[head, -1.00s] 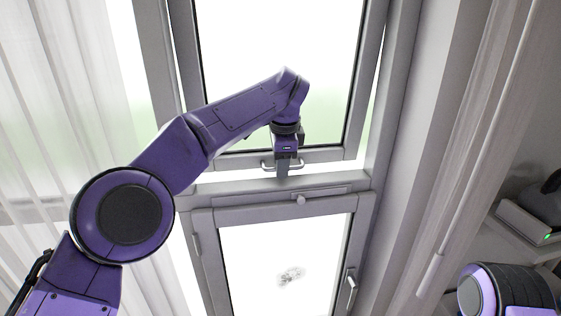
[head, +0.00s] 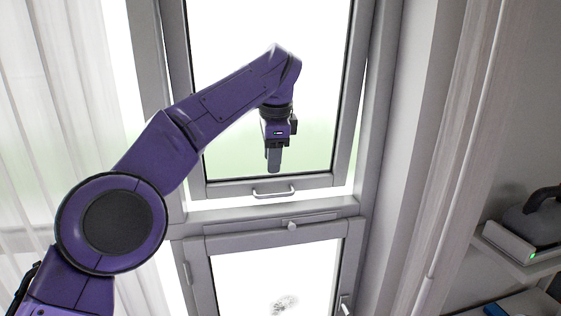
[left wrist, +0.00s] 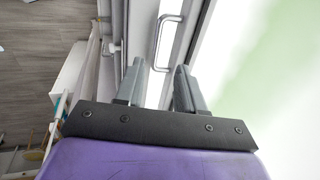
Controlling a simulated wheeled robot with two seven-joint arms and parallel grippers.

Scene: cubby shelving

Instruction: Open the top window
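The top window (head: 334,181) has a grey frame, with a pale handle (head: 273,193) on its bottom rail. Bright strips show between this rail and the fixed frame below, so the window looks slightly ajar. My left gripper (head: 274,162) is in front of the glass, just above the handle in the head view and apart from it. In the left wrist view, its two fingers (left wrist: 162,72) stand apart with nothing between them. The handle (left wrist: 166,38) lies beyond the fingertips there. My right gripper is out of view.
A lower window (head: 279,270) with its own side handle (head: 345,305) sits below the crossbar (head: 290,213). Sheer curtains (head: 60,130) hang at left. A wall and a shelf (head: 515,262) with a dark kettle-like object (head: 535,218) are at right.

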